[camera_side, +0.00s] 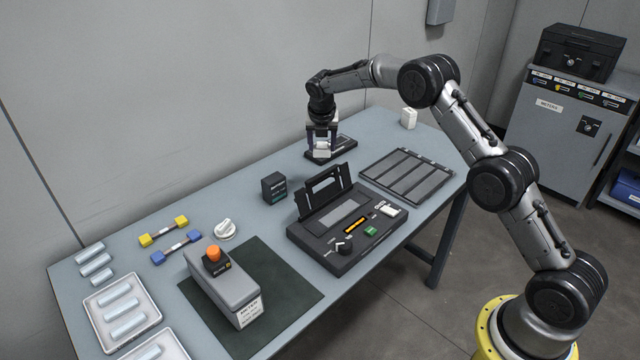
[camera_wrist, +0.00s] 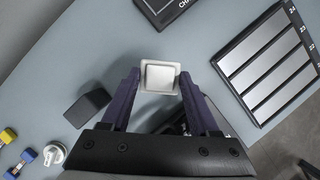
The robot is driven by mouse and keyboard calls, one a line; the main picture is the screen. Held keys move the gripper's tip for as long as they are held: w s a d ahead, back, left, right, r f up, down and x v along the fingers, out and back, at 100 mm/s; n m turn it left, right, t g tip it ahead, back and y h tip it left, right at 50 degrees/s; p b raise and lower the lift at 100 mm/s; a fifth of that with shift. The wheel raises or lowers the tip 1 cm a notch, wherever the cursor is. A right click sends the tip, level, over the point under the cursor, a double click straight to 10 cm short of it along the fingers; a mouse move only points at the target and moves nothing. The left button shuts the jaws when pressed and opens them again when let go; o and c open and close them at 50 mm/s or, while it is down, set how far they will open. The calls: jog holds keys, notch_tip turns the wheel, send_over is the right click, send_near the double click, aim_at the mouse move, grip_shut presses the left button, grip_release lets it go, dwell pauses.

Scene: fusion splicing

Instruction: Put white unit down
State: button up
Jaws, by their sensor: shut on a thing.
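A white unit (camera_wrist: 160,77) sits between the fingers of my gripper (camera_wrist: 160,88) in the wrist view, and the gripper is shut on it. In the side view my gripper (camera_side: 321,142) points down over the far part of the table, with the white unit (camera_side: 322,147) low between its fingers. A black charger base (camera_side: 345,143) shows at the unit in the side view. In the wrist view this charger base (camera_wrist: 172,8) lies at the top edge, apart from the unit in the picture. I cannot tell whether the unit touches a surface.
A slotted tray (camera_side: 405,175) lies to the right, with a second white block (camera_side: 409,118) behind it. A black box (camera_side: 274,187) and an open black splicer case (camera_side: 345,225) stand nearer. The table (camera_side: 255,150) is bare left of my gripper.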

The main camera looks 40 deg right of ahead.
aim_at(320, 157)
jog(key=f, duration=0.6)
jog(key=shift+a, duration=0.35)
jog(key=shift+f, duration=2)
jog(key=shift+f, duration=0.1)
jog(key=o, duration=1.3)
jog(key=shift+o, duration=0.2)
